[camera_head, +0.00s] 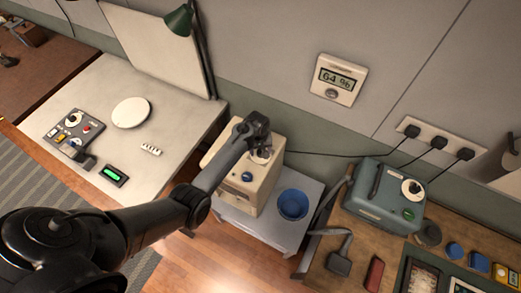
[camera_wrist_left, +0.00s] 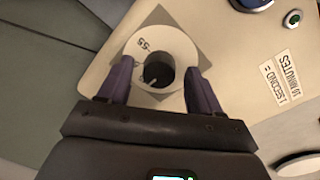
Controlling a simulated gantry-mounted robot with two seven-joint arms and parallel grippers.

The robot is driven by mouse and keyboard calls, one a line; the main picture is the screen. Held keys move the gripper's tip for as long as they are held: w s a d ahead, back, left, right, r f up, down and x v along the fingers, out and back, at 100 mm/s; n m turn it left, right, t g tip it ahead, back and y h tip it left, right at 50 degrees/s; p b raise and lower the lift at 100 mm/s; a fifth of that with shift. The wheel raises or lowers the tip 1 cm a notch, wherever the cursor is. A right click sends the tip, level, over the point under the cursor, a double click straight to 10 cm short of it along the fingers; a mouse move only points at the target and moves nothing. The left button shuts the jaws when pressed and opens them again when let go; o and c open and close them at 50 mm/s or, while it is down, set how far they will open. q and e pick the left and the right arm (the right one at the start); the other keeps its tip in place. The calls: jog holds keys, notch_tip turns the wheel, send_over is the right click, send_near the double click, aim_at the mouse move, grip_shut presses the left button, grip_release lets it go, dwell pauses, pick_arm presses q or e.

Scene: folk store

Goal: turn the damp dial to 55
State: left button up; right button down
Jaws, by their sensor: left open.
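The damp dial (camera_wrist_left: 165,48) is a white disc with a black centre knob (camera_wrist_left: 158,74) on a beige box (camera_head: 264,182). In the left wrist view a "55" mark shows upside down on the disc's left side. My left gripper (camera_wrist_left: 160,80) is open, its two dark fingers on either side of the knob; I cannot tell whether they touch it. In the head view my left gripper (camera_head: 260,146) hides most of the dial on the box top. The wall display (camera_head: 338,78) reads 64 %. My right gripper is not in view.
A blue knob (camera_head: 247,176) is on the box's front, with a blue bowl (camera_head: 292,204) beside it. A teal machine (camera_head: 383,196) stands right; a white table (camera_head: 98,95) with a control panel (camera_head: 73,131) stands left.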

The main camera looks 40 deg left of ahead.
pick_arm(q)
jog(key=c, duration=1)
jog(key=shift+c, duration=0.2)
